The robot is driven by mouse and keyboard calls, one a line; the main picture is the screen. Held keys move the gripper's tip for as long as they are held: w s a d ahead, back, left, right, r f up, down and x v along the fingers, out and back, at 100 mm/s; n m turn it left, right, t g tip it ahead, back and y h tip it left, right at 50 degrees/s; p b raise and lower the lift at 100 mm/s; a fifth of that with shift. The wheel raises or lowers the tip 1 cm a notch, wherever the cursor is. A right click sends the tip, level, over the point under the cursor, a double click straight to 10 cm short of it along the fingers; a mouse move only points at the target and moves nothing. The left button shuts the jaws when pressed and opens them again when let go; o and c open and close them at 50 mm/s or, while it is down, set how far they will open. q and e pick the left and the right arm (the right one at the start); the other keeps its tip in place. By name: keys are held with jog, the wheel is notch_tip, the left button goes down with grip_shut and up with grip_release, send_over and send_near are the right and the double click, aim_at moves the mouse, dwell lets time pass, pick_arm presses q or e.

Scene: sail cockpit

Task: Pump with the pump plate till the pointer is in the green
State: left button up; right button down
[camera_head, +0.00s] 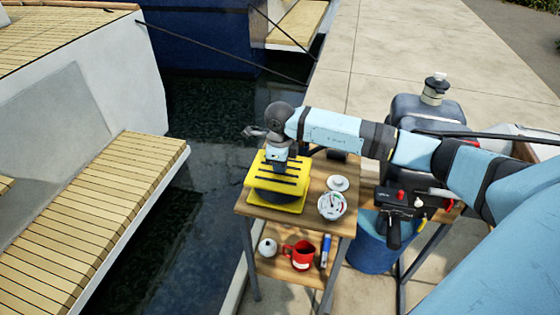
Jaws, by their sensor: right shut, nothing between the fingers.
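The yellow pump plate (296,178) with black ribs sits on its dark bellows and yellow base at the left of a small wooden table. My right arm comes in from the right, and its shut, empty gripper (278,168) points down at the plate's top. Whether its tips touch the plate or stay just above it, I cannot tell. The round white gauge (332,206) lies on the table right of the pump, with small coloured marks on its face. Its pointer is too small to read surely. My left gripper is not in view.
A small white round part (338,183) lies behind the gauge. The lower shelf holds a red mug (299,254), a white round thing (267,247) and a blue tube (326,250). An outboard motor (420,125) stands at right. Water (215,165) lies left of the table.

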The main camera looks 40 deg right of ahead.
aim_at(280, 179)
notch_tip(280, 179, down, 5)
jog(key=b, duration=0.3)
jog(key=shift+b, duration=0.4)
jog(key=shift+f, duration=0.35)
jog(key=shift+s+r, duration=0.1)
jog(key=shift+s, duration=0.05)
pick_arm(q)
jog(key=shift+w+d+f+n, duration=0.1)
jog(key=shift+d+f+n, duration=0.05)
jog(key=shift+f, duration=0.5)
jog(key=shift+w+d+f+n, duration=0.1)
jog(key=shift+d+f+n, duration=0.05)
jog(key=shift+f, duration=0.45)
